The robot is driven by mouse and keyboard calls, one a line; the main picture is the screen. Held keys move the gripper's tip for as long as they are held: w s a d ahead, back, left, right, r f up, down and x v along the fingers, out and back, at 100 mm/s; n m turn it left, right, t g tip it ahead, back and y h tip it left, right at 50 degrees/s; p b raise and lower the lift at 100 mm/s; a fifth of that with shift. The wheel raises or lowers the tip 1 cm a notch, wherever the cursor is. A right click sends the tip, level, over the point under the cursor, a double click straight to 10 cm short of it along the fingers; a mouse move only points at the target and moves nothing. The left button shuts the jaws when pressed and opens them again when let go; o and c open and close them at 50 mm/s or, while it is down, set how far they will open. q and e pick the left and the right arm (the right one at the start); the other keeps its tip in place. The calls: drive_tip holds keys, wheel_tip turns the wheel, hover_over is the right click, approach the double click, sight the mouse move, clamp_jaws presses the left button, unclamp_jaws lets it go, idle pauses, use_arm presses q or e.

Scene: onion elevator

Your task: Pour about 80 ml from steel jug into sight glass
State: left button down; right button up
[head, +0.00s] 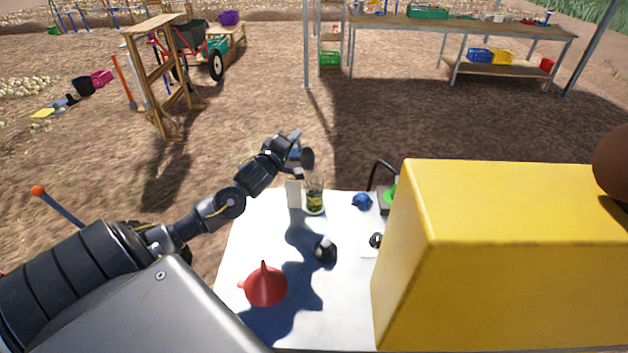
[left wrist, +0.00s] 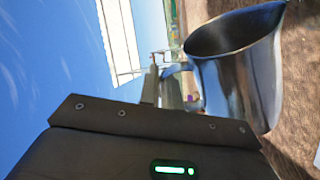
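The steel jug (left wrist: 238,75) fills the right side of the left wrist view, its open mouth and spout showing. In the head view the jug (head: 307,158) is a small dark shape at the end of my left arm. My left gripper (left wrist: 168,85) is shut on the jug at its handle side and holds it in the air. The sight glass (head: 315,202) stands upright on the white table just below the jug, with greenish content in its lower part. I cannot tell whether liquid is flowing. My right gripper is not in view.
A pale upright plate (head: 293,195) stands just left of the glass. A red funnel (head: 265,287), a dark knob-like object (head: 325,250) and a blue item (head: 362,201) are on the white table (head: 250,225). A large yellow block (head: 520,255) hides the table's right side.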

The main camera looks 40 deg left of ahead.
use_arm(q)
drive_tip(key=shift+d, duration=0.1)
drive_tip(key=shift+r, duration=0.1)
idle(0.6)
drive_tip(key=a+n+p, duration=0.2)
drive_tip(key=p, duration=0.1)
drive_tip(key=shift+s+p, duration=0.15)
drive_tip(key=shift+p, duration=0.15)
drive_tip(key=shift+a+n+p, duration=0.2)
drive_tip(key=shift+n+p, duration=0.2)
drive_tip(key=shift+f, duration=0.25)
